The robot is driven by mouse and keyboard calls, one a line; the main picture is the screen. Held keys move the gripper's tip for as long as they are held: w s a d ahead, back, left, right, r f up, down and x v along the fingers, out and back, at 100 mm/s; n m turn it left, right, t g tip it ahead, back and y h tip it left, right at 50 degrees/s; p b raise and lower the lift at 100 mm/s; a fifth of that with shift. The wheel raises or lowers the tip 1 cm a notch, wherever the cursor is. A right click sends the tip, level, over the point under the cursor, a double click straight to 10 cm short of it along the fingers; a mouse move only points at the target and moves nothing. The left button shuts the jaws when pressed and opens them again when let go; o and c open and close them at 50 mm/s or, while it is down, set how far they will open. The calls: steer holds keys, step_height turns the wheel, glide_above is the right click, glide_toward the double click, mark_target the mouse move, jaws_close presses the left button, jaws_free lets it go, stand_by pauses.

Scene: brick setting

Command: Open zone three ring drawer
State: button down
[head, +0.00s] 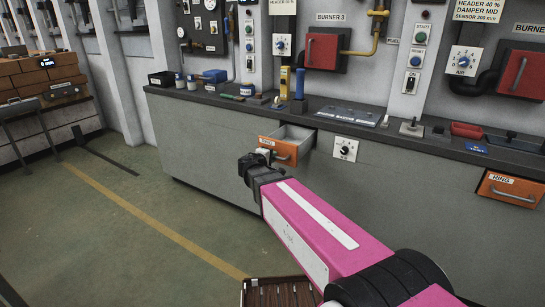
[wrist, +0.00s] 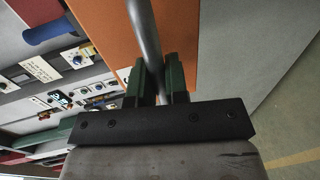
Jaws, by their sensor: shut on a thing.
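An orange-fronted drawer (head: 286,150) in the grey counter stands partly pulled out, and its grey inside shows. Its front carries a small white label too small to read surely. My gripper (head: 264,153) is at the left of this drawer front. In the wrist view my gripper's green fingers (wrist: 157,76) are shut on the grey bar handle (wrist: 144,35), in front of the orange drawer front (wrist: 186,45). A second orange drawer (head: 510,189), labelled RING, sits closed at the far right of the counter.
The dark countertop (head: 225,97) holds small tools, bottles and a red tray (head: 466,130). A dial plate (head: 345,148) is right of the open drawer. Red burner boxes (head: 323,50) hang on the wall above.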

steer(key=c, duration=1.2)
jaws_free()
steer(key=shift+o, duration=0.2)
steer(key=v, duration=1)
steer(key=shift+s+a, duration=0.25)
steer(key=shift+d, duration=0.1)
steer(key=s+d+f+m+g+y, duration=0.4)
steer(key=d+f, duration=0.4)
steer(key=f, duration=0.2)
steer(key=s+d+f+m+g+y, duration=0.5)
steer(key=s+d+f+m+g, duration=0.1)
steer(key=s+d+f+g, duration=0.2)
step_height(320, 180, down, 2)
steer(key=shift+s+d+f+m+g, duration=0.1)
steer(key=shift+s+d+m+g, duration=0.3)
steer(key=shift+s+d, duration=0.1)
